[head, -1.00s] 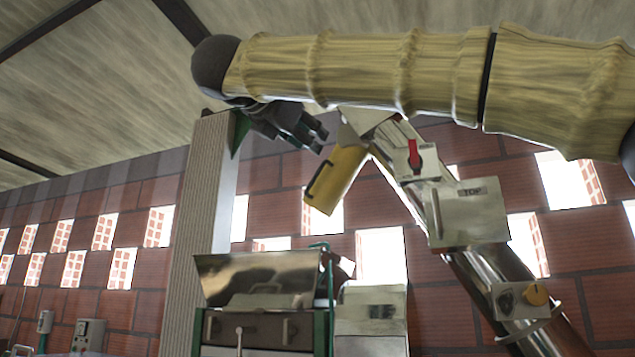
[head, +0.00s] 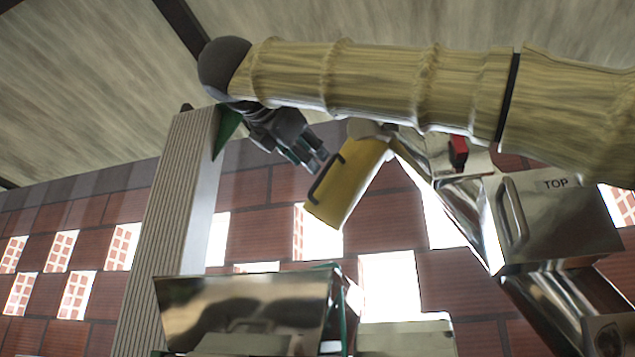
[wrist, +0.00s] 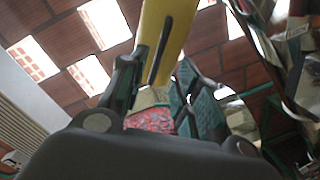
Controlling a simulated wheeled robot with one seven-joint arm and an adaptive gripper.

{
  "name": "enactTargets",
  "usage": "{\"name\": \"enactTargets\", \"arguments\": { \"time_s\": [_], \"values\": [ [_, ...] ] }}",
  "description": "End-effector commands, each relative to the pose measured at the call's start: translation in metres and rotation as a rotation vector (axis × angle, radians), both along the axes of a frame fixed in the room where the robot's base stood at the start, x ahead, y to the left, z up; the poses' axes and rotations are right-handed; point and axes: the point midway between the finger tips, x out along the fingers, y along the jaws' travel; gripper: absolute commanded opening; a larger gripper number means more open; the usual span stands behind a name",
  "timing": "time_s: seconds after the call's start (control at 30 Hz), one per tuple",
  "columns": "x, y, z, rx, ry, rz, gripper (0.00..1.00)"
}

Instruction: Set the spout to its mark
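The spout (head: 350,185) is a yellow chute hanging tilted down to the left from the elevator head, with a dark bar handle (head: 325,178) along its left side. My gripper (head: 318,158) is just left of the spout, its fingertips close to the handle's upper part. In the wrist view the fingers (wrist: 163,78) are apart, and the handle (wrist: 160,50) stands ahead, between or just beyond the fingertips. I see no contact with it. The yellow spout (wrist: 178,25) runs up out of the wrist view. I cannot make out a mark for the spout.
A metal box labelled TOP (head: 560,220) and a red lever (head: 458,150) are on the elevator at right. A metal hopper (head: 245,305) stands below the spout. A ribbed pillar (head: 165,230) rises at left. A red speckled patch (wrist: 150,119) shows below the fingers.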

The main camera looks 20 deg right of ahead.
Motion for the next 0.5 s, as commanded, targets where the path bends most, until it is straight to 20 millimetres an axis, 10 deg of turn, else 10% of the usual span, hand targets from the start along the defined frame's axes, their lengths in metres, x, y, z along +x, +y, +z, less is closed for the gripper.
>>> {"name": "enactTargets", "arguments": {
  "time_s": [0.23, 0.5],
  "values": [
    [0.056, -0.026, -0.004, 0.0, 0.015, 0.001, 0.32],
    [0.077, -0.047, -0.004, -0.001, 0.011, 0.002, 0.32]
  ]
}}
